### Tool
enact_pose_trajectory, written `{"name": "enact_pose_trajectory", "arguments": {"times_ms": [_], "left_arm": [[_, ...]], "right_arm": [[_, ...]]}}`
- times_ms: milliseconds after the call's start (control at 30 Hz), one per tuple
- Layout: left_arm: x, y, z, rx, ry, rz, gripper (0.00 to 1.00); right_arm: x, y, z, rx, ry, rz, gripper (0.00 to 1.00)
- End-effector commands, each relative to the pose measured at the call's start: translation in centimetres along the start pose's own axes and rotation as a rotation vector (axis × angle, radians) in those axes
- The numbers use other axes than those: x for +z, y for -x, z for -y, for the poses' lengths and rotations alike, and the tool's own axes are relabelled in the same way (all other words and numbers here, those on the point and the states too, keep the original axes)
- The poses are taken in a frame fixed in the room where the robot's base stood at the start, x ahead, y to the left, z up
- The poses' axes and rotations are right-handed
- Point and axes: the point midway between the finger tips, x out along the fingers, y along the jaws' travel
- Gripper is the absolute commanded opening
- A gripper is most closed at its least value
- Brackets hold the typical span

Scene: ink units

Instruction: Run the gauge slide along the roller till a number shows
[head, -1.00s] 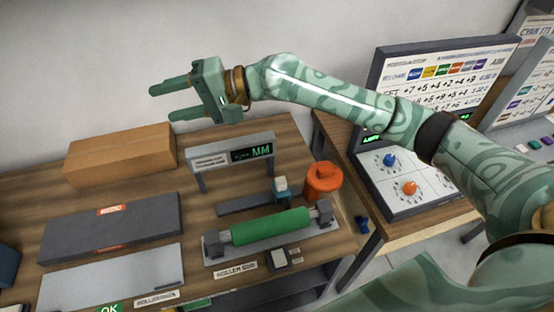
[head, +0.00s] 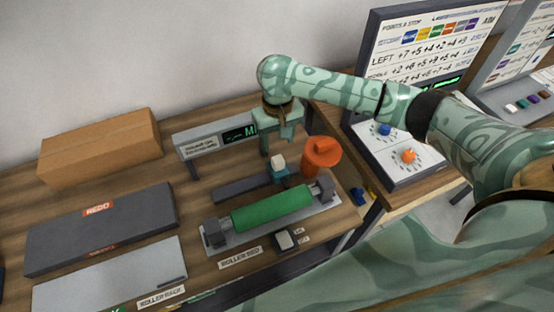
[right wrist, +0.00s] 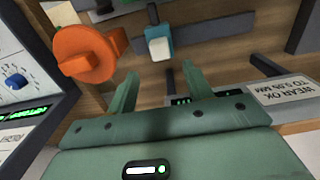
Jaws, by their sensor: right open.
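The gauge slide (head: 279,168) is a small teal block with a white top. It sits at the right end of a dark rail (head: 240,188), behind the green roller (head: 270,209). The roller lies in its grey bed. The gauge display (head: 205,146) stands behind the rail; my right gripper hides part of it, and one green letter shows. My right gripper (head: 281,143) points down, open and empty, above and behind the slide. In the right wrist view the slide (right wrist: 158,42) shows beyond the fingertips (right wrist: 157,82), apart from them. My left gripper is not in view.
A small grey button box (head: 284,240) is in front of the roller. A brown box (head: 100,148) and a dark REDO tray (head: 60,238) are at the left. A dial panel (head: 400,165) stands at the right.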

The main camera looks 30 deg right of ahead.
Motion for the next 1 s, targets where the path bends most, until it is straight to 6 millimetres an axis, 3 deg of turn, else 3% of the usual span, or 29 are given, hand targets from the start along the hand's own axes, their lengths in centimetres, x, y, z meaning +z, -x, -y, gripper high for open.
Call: {"name": "enact_pose_trajectory", "arguments": {"times_ms": [33,100,300,733,767,933,1000], "left_arm": [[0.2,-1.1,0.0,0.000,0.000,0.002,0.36],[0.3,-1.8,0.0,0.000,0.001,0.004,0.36],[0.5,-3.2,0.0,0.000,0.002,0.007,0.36],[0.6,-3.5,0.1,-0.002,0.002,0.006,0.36],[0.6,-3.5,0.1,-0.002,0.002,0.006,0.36],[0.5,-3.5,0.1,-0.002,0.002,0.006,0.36],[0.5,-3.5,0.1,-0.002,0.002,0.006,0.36]], "right_arm": [[0.1,-2.0,0.0,-0.001,-0.001,0.005,0.51],[0.1,-3.6,0.0,-0.001,-0.001,0.004,0.51],[0.0,-6.8,0.0,-0.001,0.001,0.002,0.51],[0.0,-7.8,0.0,-0.001,0.001,-0.002,0.51],[0.0,-7.8,0.0,-0.001,0.001,-0.002,0.48],[0.0,-7.8,0.0,-0.001,0.002,-0.001,0.01],[0.0,-7.8,0.0,-0.001,0.002,-0.001,0.00]]}}
